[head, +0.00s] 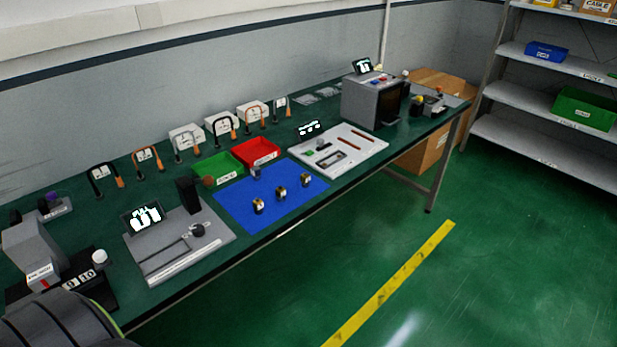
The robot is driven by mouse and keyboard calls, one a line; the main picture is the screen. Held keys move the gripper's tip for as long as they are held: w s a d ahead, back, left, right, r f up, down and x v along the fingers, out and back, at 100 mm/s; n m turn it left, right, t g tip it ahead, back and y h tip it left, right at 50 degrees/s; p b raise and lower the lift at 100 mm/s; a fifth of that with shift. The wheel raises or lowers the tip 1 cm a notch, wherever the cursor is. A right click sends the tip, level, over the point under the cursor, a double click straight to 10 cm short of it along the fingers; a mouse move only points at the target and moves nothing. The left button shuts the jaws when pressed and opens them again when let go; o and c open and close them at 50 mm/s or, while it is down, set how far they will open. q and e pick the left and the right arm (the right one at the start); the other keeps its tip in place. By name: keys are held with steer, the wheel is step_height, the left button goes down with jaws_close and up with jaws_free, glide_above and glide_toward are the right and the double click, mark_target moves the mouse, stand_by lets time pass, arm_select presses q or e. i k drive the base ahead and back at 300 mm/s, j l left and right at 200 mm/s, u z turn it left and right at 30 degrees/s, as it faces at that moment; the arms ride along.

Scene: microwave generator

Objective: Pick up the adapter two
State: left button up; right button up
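Three small dark-and-brass cylindrical pieces, which look like adapters, stand in a slanted row on the blue mat (243,213). They are the left piece (258,206), the middle piece (280,193) and the right piece (306,180). No readable label shows which one is adapter two. A small grey piece (255,173) sits near the mat's back edge. Neither of my grippers is in view.
The mat lies on a long green bench (120,182). Green (217,169) and red (263,152) bins stand behind it. A grey fixture plate (165,262) is left, a white tray (357,155) right, a grey machine (366,103) farther right. Open floor (480,270) lies in front.

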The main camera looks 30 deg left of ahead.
mark_target(305, 177)
steer(key=i+u, duration=0.2)
steer(key=u, duration=0.25)
steer(key=i+l+u, duration=0.1)
steer(key=u, duration=0.3)
steer(key=i+l+u, duration=0.2)
steer(key=u, duration=0.25)
steer(key=i, duration=0.1)
